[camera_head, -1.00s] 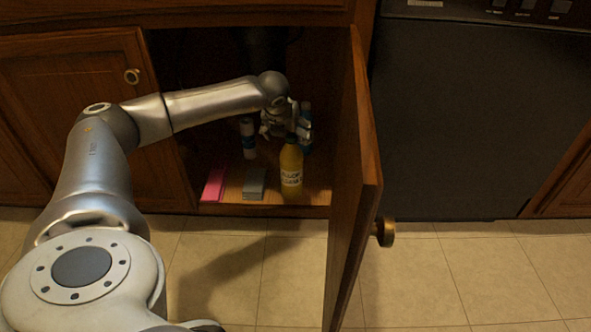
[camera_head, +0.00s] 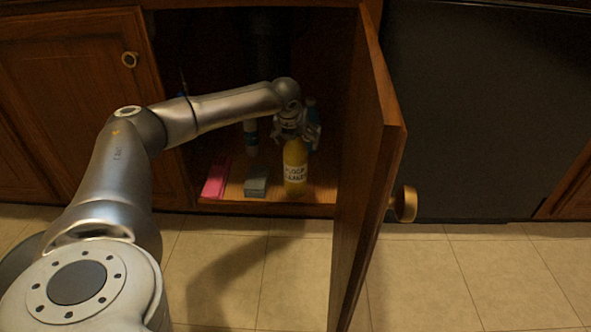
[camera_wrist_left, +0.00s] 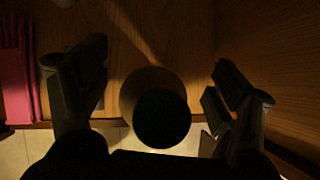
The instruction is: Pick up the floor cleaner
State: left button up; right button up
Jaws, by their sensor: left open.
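The floor cleaner (camera_head: 295,172) is a yellow bottle with a printed label, standing upright near the front of the open cabinet. My left gripper (camera_head: 297,132) is over the bottle's top, pointing down, and hides its cap in the head view. In the left wrist view the bottle's dark round cap (camera_wrist_left: 161,118) sits between the spread fingers of the left gripper (camera_wrist_left: 160,100), with a gap on each side. The left gripper is open and holds nothing. My right gripper is not in view.
A pink item (camera_head: 216,179) and a grey-blue block (camera_head: 257,182) lie left of the bottle. A white-and-blue container (camera_head: 251,138) and a blue bottle (camera_head: 312,118) stand further back. The open cabinet door (camera_head: 370,180) is close on the right.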

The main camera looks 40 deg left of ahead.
pick_arm(q)
jog(key=shift+c, duration=0.2)
grip_shut()
jog(key=shift+r, duration=0.1)
jog(key=shift+r, duration=0.1)
dwell(0.4)
